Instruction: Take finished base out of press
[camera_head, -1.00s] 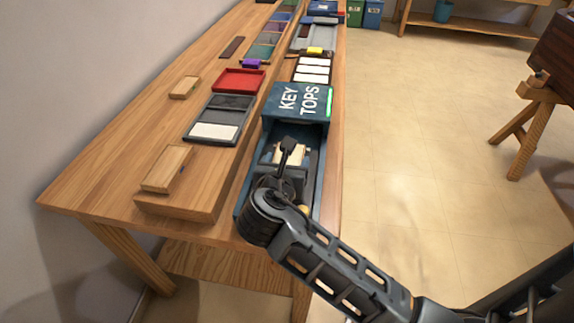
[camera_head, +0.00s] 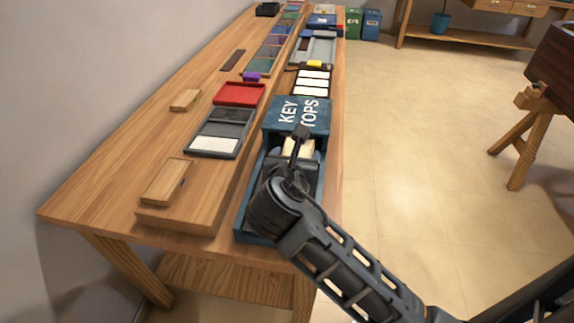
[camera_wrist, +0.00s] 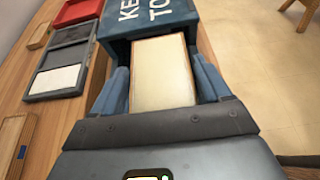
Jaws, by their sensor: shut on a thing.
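The press (camera_head: 297,113) is a blue box lettered "KEY TOPS" with a blue open tray (camera_head: 246,213) at its near side. The base (camera_wrist: 162,75) is a pale cream slab with wooden edges. In the wrist view it lies between my gripper's two fingers (camera_wrist: 162,80), its far end close to the press front. My gripper (camera_head: 299,146) is shut on the base over the tray in the head view. My arm hides much of the tray, and only a small part of the base (camera_head: 299,148) shows there. Whether the base touches the tray floor cannot be told.
Left of the press are a grey tray with a white panel (camera_head: 214,144), a red tray (camera_head: 240,93) and a wooden block (camera_head: 167,181) on a raised board. A frame with white pieces (camera_head: 313,82) lies behind the press. Open floor (camera_head: 425,170) is to the right.

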